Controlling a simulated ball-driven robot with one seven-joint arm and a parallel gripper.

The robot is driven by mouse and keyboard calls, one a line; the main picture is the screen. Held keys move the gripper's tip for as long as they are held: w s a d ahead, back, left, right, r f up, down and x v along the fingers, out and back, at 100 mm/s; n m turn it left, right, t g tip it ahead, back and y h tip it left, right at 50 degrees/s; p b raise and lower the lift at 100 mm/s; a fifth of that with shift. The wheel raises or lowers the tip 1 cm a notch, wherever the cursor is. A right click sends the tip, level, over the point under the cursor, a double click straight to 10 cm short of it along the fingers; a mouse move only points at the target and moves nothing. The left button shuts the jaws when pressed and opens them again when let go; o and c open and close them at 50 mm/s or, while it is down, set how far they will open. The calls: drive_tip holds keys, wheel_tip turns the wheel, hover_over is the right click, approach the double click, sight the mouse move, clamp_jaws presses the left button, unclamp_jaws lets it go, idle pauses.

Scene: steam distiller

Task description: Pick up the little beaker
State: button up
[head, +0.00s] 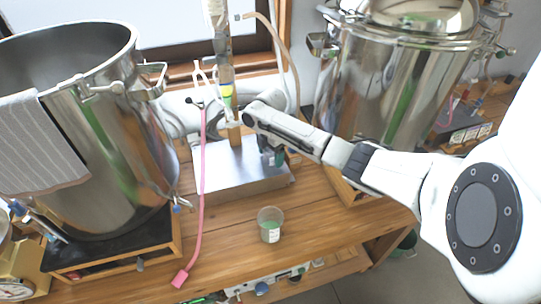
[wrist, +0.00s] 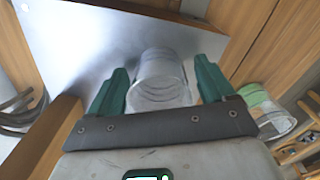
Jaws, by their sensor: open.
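My gripper (wrist: 162,70) is open, its two green fingers on either side of a small clear glass vessel (wrist: 161,85). The vessel looks like a little beaker and shows against a shiny metal surface; I cannot tell whether the fingers touch it. In the head view my gripper (head: 270,155) is over the right part of the metal box, partly hidden by my arm, and the clear vessel is not made out. Another small beaker (head: 270,225), with green contents and a white label, stands on the wooden table in front of the box; a similar one shows at the wrist view's right (wrist: 266,110).
A large steel pot (head: 100,130) with a striped cloth (head: 38,142) stands at left, and a lidded pot (head: 395,85) at back right. The metal box (head: 222,185) lies between them. A pink hose (head: 201,190) hangs across the table (head: 325,215).

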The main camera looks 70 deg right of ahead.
drive_tip(key=shift+c, duration=0.3)
drive_tip(key=c, duration=1)
drive_tip(key=shift+r, duration=0.1)
drive_tip(key=shift+r, duration=0.45)
drive_tip(key=s+a+r+p, duration=0.2)
drive_tip(key=s+a+r, duration=0.6)
drive_tip(key=a+r, duration=0.3)
drive_tip(key=shift+s+a+r+p, duration=0.15)
drive_tip(key=shift+r+p, duration=0.2)
drive_tip(key=shift+r, duration=0.15)
drive_tip(key=shift+s+f, duration=0.1)
